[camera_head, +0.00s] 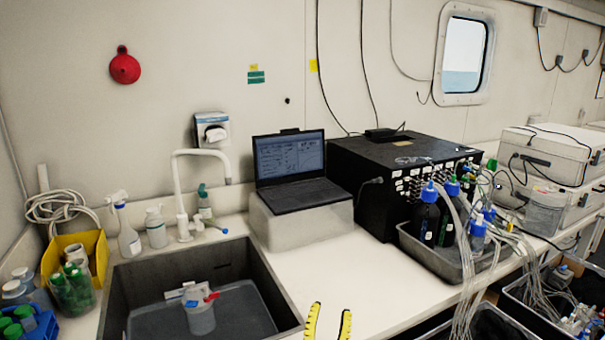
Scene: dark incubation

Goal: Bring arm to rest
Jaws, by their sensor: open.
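My gripper (328,318) shows at the bottom middle of the head view. Only its two yellow fingers with dark edges are in the picture; the rest of it and my arm are out of frame. The fingers are apart, with bare white counter showing between them, and they hold nothing. They appear in front of the counter's front part, just right of the sink (281,291). I cannot tell how high above the counter they are.
A laptop (290,160) stands on a pale box (300,228) behind. A black instrument (385,165) and a grey tray (412,247) of bottles and tubing stand right. In the sink is a clear container (201,317). The middle counter (375,285) is clear.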

